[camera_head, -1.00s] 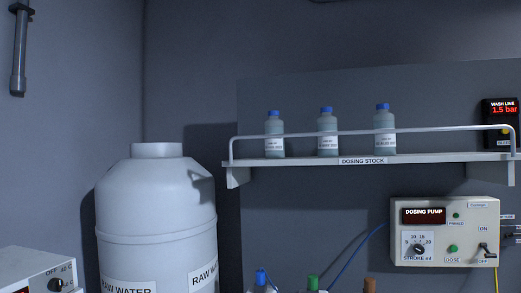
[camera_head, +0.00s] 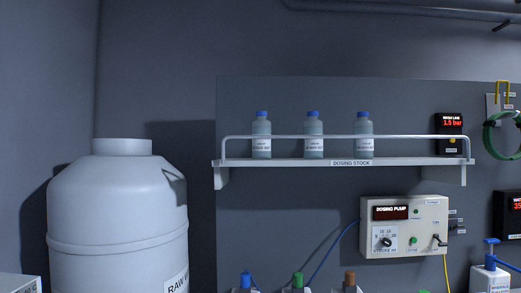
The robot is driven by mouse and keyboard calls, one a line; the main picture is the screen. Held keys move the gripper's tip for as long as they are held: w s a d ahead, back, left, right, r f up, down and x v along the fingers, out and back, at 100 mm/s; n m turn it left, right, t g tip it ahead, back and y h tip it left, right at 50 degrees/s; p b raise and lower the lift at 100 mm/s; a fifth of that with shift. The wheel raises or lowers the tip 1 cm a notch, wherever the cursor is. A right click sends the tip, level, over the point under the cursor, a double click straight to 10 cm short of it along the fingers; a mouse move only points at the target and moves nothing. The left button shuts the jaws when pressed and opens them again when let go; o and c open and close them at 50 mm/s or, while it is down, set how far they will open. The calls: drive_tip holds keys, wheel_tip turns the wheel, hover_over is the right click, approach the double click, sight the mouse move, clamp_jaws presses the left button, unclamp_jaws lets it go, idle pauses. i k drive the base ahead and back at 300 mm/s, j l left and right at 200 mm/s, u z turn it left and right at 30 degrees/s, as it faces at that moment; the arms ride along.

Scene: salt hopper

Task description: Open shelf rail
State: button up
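The shelf rail (camera_head: 400,137) is a thin white bar running along the front of the wall shelf (camera_head: 410,161) labelled "DOSING STOCK". Its ends bend down to the shelf at both sides, and it stands upright. Three blue-capped bottles stand behind it: a left bottle (camera_head: 261,125), a middle bottle (camera_head: 313,126) and a right bottle (camera_head: 363,126). The rail crosses in front of them. My gripper is not in this view.
A large white raw water tank (camera_head: 120,215) stands at the left. Below the shelf hangs a dosing pump box (camera_head: 430,212). A wash line display (camera_head: 449,124) sits at the shelf's right end. Several capped bottles line the bottom edge. A green hose (camera_head: 490,135) hangs at far right.

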sight(310, 136)
drive_tip(key=l, duration=0.95)
drive_tip(key=i+l, duration=0.1)
drive_tip(key=i, duration=0.2)
drive_tip(key=i+l, duration=0.1)
drive_tip(key=i, duration=0.25)
